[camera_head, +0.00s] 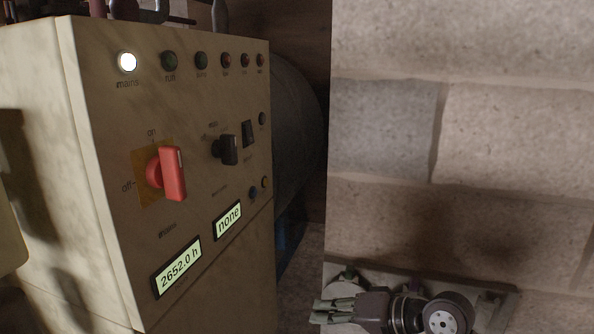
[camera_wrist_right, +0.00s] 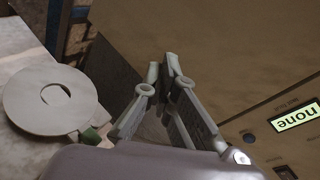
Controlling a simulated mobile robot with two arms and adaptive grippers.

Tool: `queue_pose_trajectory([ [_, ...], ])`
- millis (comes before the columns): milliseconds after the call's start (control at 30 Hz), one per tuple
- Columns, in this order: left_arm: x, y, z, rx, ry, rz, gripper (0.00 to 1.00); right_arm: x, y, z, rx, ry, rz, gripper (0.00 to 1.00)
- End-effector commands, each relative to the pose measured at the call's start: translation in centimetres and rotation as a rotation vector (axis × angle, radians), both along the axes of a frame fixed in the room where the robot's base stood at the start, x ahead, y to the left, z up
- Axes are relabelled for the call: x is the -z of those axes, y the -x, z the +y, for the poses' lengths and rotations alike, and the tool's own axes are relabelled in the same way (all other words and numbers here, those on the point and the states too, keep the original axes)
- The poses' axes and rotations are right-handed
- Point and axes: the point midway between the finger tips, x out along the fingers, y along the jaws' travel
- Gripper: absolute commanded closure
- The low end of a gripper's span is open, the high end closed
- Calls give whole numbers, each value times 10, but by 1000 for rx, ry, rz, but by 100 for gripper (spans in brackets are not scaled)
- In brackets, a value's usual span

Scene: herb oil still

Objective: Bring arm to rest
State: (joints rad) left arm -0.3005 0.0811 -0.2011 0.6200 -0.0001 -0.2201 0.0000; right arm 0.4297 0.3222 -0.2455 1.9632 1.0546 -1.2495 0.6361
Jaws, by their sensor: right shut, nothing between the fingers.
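My right gripper (camera_head: 322,312) is low in the head view, right of the cabinet, with its fingers pointing left. In the right wrist view the fingers (camera_wrist_right: 168,78) come together at the tips, with nothing between them. The beige control cabinet (camera_head: 110,215) fills the left of the head view, and its front also shows in the wrist view (camera_wrist_right: 240,50). The gripper looks apart from it. The red main switch (camera_head: 172,174) stands upright, towards "on". My left gripper is out of view.
The "mains" lamp (camera_head: 127,62) is lit white; the other lamps look dark. One display (camera_head: 228,219) reads "none", another (camera_head: 177,267) "2652.0 h". A block wall (camera_head: 480,150) fills the right. A grey disc (camera_wrist_right: 50,98) lies on a pale surface beside the gripper.

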Motion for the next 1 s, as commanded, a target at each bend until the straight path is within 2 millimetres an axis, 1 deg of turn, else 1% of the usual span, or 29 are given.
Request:
queue_pose_trajectory([
  [33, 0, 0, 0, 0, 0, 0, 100, 37, 20, -3, 4, 73, 4, 100],
  [67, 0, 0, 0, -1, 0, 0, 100, 55, 30, -7, 9, 123, 0, 100],
  [100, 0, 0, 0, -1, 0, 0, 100, 79, 45, -13, 13, 191, -5, 100],
  [167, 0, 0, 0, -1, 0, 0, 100, 112, 69, -24, 16, 292, -5, 100],
  [200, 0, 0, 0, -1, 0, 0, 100, 132, 87, -33, 17, 362, 0, 100],
  [267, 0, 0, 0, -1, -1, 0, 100, 157, 112, -46, 16, 461, 10, 100],
  [300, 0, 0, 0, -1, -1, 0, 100, 170, 128, -55, 15, 521, 19, 100],
  [400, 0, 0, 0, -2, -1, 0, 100, 193, 163, -76, 5, 644, 45, 100],
  [500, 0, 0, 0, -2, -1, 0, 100, 208, 193, -93, -6, 741, 73, 100],
  [700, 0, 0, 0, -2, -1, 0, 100, 224, 244, -124, -32, 900, 135, 100],
  [867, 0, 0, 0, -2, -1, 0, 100, 229, 282, -148, -58, 1012, 192, 100],
  [900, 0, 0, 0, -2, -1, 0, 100, 233, 287, -152, -64, 1032, 203, 100],
  [1000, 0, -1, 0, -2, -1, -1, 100, 259, 277, -149, -70, 1027, 207, 100],
])
